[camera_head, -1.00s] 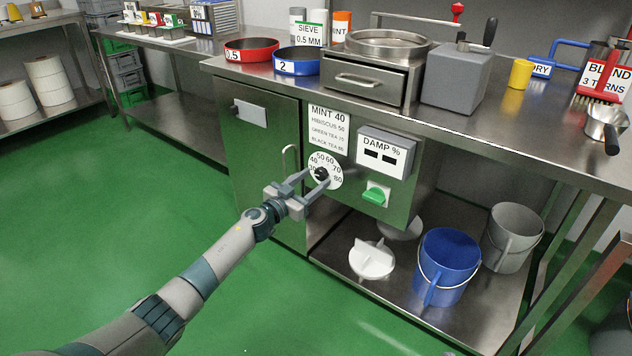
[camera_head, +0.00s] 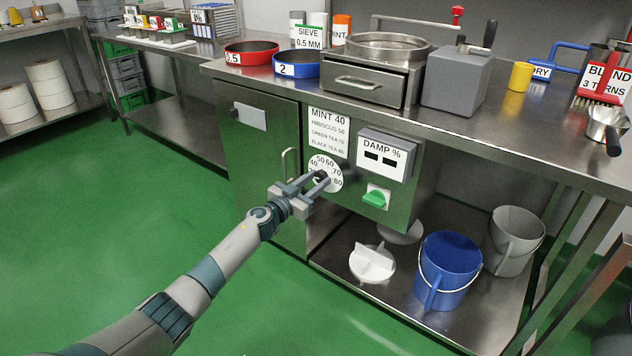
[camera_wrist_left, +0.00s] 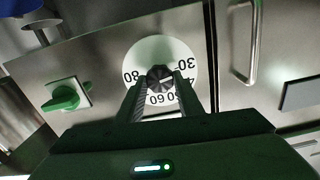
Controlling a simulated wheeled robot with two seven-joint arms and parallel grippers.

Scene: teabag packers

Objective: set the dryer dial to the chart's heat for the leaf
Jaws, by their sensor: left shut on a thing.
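The white dryer dial (camera_head: 325,169), numbered around its face, is on the dryer's metal front; it also shows in the left wrist view (camera_wrist_left: 175,53). Its dark knob (camera_wrist_left: 159,77) sits between the fingers of my left gripper (camera_head: 323,179), which is shut on it. The chart (camera_head: 328,131) above the dial reads MINT 40, HIBISCUS 50, GREEN TEA and BLACK TEA, the last figures small. The gripper hides the dial's lower left in the head view. I cannot read the knob's exact setting. My right gripper is not in view.
A DAMP % panel (camera_head: 384,154) with dark displays and a green switch (camera_head: 376,197) are right of the dial. A door handle (camera_head: 289,165) stands close left of my gripper. A blue bucket (camera_head: 447,268) and a grey bucket (camera_head: 515,240) stand on the lower shelf.

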